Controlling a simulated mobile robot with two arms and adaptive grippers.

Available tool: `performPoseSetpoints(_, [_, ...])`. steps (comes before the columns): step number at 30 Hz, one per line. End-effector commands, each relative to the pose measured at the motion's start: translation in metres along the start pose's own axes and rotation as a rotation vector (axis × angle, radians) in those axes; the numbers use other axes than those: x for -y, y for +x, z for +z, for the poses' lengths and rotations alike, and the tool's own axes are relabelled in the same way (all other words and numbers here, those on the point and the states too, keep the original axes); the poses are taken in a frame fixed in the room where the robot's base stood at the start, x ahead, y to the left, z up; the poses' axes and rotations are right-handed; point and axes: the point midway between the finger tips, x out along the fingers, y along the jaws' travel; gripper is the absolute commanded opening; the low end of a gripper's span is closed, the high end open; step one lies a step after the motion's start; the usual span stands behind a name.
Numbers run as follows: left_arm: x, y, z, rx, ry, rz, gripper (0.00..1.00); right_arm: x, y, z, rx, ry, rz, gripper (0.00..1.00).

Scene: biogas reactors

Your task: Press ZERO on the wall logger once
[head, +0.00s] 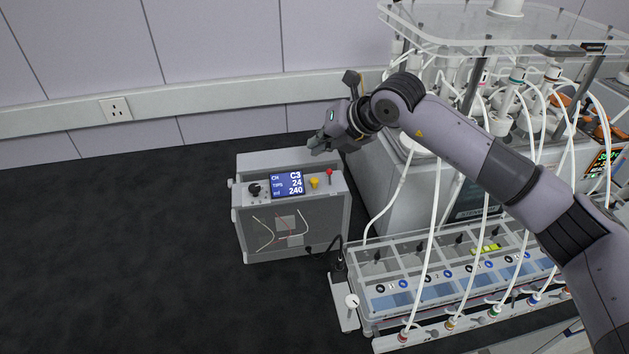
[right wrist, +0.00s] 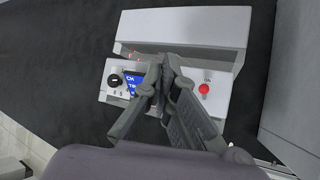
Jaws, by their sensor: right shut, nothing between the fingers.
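The logger (head: 292,215) is a grey box on the dark floor by the wall. Its sloped top panel carries a blue display (head: 288,184) reading C3, 24 and 240, a black knob (head: 254,190), a yellow button (head: 314,183) and a red switch (head: 329,173). No ZERO label is readable. My right gripper (head: 318,147) is shut and empty, above the back of the box and apart from the panel. In the right wrist view the shut fingers (right wrist: 162,68) cover part of the display and hide the yellow button; the red switch (right wrist: 204,88) shows. My left gripper is out of view.
Right of the logger stands a large reactor rig (head: 400,185) with many white tubes. In front of it is a clear compartment tray (head: 370,315). A wall socket (head: 116,109) is at left. The floor left of the logger is free.

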Motion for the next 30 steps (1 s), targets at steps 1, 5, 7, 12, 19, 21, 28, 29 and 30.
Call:
performPoseSetpoints(1, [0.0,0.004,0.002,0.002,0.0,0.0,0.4,0.006,0.007,-0.006,-0.002,0.0,-0.002,0.0])
performPoseSetpoints(5, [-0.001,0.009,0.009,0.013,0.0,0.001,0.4,0.016,0.021,-0.015,-0.001,0.001,-0.001,0.0])
performPoseSetpoints(7, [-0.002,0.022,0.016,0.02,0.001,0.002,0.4,0.022,0.03,-0.022,0.0,0.0,0.0,0.0])
performPoseSetpoints(12, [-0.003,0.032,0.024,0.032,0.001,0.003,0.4,0.027,0.037,-0.027,0.0,-0.001,0.0,0.0])
performPoseSetpoints(19, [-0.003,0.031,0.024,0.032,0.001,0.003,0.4,0.027,0.037,-0.027,0.0,-0.001,0.0,0.0])
performPoseSetpoints(21, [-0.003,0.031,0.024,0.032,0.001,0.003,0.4,0.027,0.037,-0.027,0.0,-0.001,0.0,0.0])
performPoseSetpoints(28, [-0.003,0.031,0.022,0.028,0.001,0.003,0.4,0.027,0.037,-0.027,0.0,-0.001,0.0,0.0])
performPoseSetpoints(29, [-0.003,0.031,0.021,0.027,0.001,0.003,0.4,0.027,0.037,-0.027,0.0,-0.001,0.0,0.0])
performPoseSetpoints(30, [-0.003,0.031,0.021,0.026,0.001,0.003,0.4,0.027,0.037,-0.027,0.0,-0.001,0.0,0.0])
